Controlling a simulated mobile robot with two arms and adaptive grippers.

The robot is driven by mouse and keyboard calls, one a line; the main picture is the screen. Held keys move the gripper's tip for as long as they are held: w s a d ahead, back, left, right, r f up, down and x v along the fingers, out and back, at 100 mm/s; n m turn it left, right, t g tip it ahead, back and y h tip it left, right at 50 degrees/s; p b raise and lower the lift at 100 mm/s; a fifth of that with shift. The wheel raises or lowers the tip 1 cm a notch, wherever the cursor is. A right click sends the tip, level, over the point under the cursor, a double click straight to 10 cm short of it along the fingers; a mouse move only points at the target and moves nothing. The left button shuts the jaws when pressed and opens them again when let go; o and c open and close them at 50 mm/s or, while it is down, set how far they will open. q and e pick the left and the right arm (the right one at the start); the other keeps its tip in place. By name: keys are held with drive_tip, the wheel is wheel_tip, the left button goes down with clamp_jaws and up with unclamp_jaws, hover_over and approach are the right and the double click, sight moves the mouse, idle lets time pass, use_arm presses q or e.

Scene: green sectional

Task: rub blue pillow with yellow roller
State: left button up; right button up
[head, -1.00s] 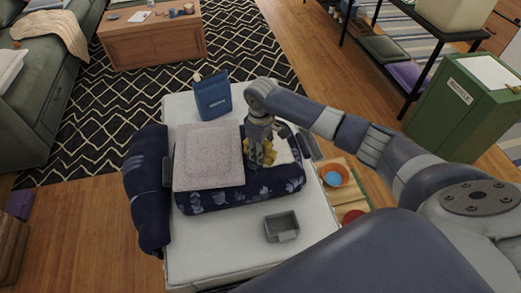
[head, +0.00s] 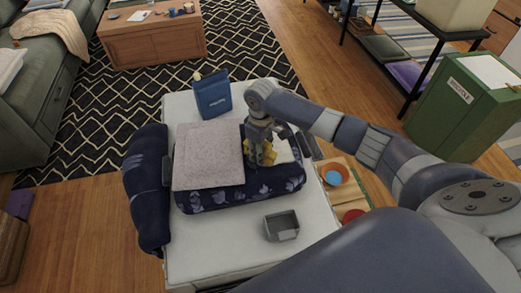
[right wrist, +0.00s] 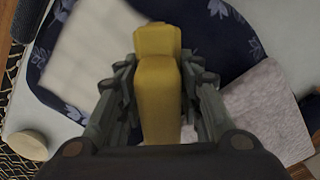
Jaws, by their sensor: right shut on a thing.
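The blue pillow (head: 215,199), dark navy with pale leaf prints, lies on a white-topped surface (head: 190,252). A folded grey-beige cloth (head: 208,155) covers much of its left part, and a smaller whitish cloth (head: 283,150) lies at its upper right. My right gripper (head: 262,152) points down over the pillow's right part. It is shut on the yellow roller (right wrist: 158,95), which sits between the fingers in the right wrist view. The pillow (right wrist: 75,75) shows beneath. The roller's lower end is hidden, so I cannot tell whether it touches the pillow. My left gripper is not in view.
A dark blue rolled fabric (head: 148,190) lies along the left side. A blue box (head: 212,96) stands behind the pillow. A small grey tray (head: 281,226) sits in front.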

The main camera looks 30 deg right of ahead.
drive_tip(key=shift+f, duration=0.45)
